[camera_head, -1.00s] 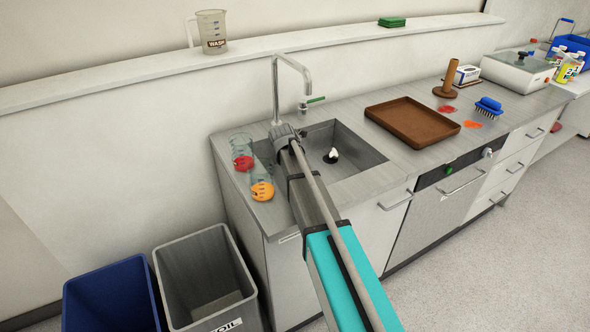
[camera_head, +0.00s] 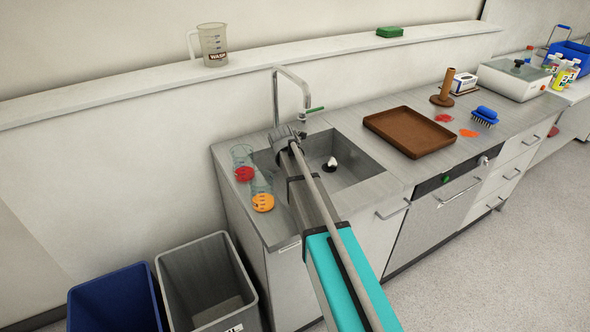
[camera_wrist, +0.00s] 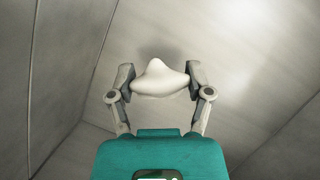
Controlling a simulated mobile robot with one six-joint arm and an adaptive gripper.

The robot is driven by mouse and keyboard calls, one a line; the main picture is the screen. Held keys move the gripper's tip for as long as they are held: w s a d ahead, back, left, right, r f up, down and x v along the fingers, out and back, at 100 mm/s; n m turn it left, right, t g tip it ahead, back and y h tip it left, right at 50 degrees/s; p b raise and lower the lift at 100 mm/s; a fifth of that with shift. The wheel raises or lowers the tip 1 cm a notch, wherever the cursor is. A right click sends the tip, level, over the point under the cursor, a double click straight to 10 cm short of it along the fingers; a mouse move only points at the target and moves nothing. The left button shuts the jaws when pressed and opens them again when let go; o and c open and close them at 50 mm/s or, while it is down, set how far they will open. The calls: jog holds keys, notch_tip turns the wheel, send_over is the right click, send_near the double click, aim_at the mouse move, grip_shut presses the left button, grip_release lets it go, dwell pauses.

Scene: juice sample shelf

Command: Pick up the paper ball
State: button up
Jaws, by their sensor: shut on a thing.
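In the wrist view a smooth white lump, the paper ball (camera_wrist: 159,79), sits between the two fingers of my gripper (camera_wrist: 160,82). Both fingertips touch its sides, left and right. Plain grey metal surfaces lie around and behind it. In the head view my arm reaches over the sink (camera_head: 362,172), and the gripper itself is hidden there. A small black-and-white thing (camera_head: 331,163) shows in the basin; I cannot tell whether its white part is the paper ball.
A faucet (camera_head: 277,95) rises behind the sink. Two beakers stand left of it, holding red (camera_head: 244,174) and orange (camera_head: 263,203) contents. A brown tray (camera_head: 410,132) lies right. A blue bin (camera_head: 115,300) and a grey bin (camera_head: 208,280) stand on the floor.

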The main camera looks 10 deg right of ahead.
jog(key=shift+r+p, duration=2.85)
jog(key=shift+r, duration=0.4)
